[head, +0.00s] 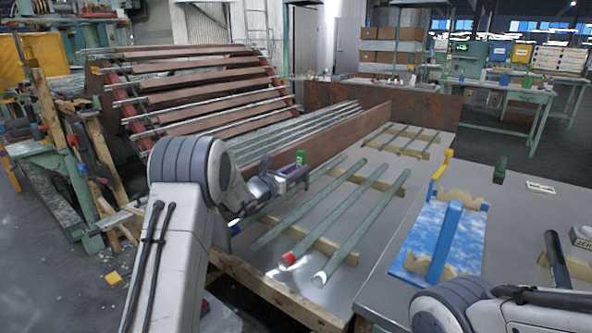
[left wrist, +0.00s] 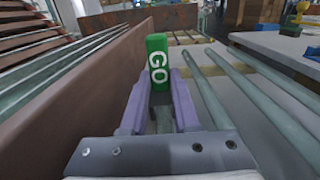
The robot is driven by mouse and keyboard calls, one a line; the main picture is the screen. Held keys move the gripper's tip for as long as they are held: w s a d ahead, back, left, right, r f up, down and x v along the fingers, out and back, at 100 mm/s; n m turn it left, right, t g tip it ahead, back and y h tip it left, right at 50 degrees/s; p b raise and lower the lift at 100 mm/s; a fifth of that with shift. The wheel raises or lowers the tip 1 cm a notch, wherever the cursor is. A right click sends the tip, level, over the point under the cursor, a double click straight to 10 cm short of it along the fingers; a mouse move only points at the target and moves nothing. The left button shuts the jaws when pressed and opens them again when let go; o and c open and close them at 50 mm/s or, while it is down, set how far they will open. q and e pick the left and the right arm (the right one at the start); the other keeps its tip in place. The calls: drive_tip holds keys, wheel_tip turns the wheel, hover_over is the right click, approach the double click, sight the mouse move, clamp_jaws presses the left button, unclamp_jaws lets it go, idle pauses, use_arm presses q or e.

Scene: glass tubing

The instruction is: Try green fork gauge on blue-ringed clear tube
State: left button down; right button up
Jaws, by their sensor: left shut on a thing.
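My left gripper (head: 297,172) is shut on the green fork gauge (head: 300,157). In the left wrist view the gauge (left wrist: 158,62) shows white letters "GO" and stands upright between the purple fingers (left wrist: 158,100). The blue-ringed clear tube (head: 236,230) is the leftmost on the rack, its blue end near the front; my arm and gripper cover part of its length. The gripper is over this tube's line. A pale tube length (left wrist: 163,122) shows between the fingers below the gauge. I cannot tell whether the fork touches it. My right gripper is out of view.
More tubes lie to the right, including a red-ended one (head: 287,259), resting on wooden bars (head: 330,250). A brown board (head: 345,137) runs along the left. The right table holds a blue tray (head: 413,262) and another green piece (head: 500,172).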

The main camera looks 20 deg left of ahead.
sight(296, 185)
use_arm(q)
drive_tip(key=shift+r, duration=0.2)
idle(0.4)
wheel_tip(296, 185, up, 7)
drive_tip(key=p, duration=0.3)
drive_tip(key=shift+f, duration=0.15)
idle(1.0)
